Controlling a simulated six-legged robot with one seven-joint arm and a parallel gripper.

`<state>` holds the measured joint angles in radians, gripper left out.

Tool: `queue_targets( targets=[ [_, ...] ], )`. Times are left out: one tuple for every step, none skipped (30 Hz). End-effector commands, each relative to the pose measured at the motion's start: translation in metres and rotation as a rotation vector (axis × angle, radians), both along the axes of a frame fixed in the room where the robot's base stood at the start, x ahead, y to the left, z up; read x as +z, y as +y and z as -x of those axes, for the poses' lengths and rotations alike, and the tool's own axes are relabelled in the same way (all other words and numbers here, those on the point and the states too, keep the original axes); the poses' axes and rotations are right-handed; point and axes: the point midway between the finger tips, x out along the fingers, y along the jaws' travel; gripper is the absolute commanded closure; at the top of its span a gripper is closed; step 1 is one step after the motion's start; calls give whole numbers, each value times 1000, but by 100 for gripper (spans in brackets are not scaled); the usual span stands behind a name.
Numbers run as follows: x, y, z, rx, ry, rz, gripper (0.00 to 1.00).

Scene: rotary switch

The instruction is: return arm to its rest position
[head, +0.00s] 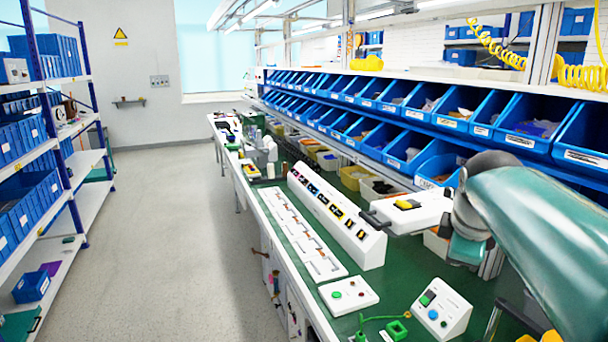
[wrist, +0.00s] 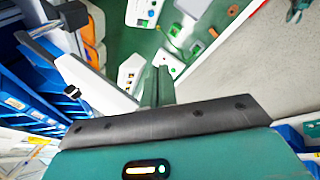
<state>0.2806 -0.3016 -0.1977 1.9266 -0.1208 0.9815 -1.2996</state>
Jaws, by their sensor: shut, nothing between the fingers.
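My teal arm (head: 535,225) reaches in from the right in the head view. Its end, my gripper (head: 467,250), hangs over the bench, to the right of a white box with a yellow top and a dark lever (head: 405,210). In the wrist view the fingers of my gripper (wrist: 155,75) are together and hold nothing. They look apart from the things on the bench below. A long white panel (head: 335,215) with a row of small rotary switches stands on the bench left of my gripper. The knob positions are too small to tell.
The green bench (head: 400,285) carries a white button box (head: 348,295), a sloped box with coloured buttons (head: 441,307) and a flat white board (head: 290,232). Blue bins (head: 450,115) line the right, close behind my arm. Shelves stand left; the floor (head: 165,230) between is clear.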

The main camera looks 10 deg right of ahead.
Motion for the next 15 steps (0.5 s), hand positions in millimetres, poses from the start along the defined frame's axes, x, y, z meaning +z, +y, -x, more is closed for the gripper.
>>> queue_targets(
  targets=[
    [-7, 28, 5, -41, -32, -59, 100],
    [-13, 42, 8, -75, -50, -96, 100],
    [-20, 62, 12, -119, -69, -146, 100],
    [-26, 75, 16, -153, -82, -183, 100],
    [-31, 89, 21, -188, -95, -221, 100],
    [-39, 107, 27, -233, -108, -270, 100],
    [-45, 119, 33, -269, -117, -306, 100],
    [-52, 132, 38, -304, -125, -340, 100],
    [-60, 148, 46, -353, -134, -387, 100],
    [-67, 159, 53, -390, -139, -421, 100],
    [-74, 170, 59, -427, -143, -454, 100],
    [-83, 183, 68, -474, -146, -493, 100],
    [-89, 191, 74, -510, -149, -521, 100],
    [-96, 199, 80, -542, -151, -546, 100],
    [-103, 207, 86, -582, -152, -576, 100]
  ],
)
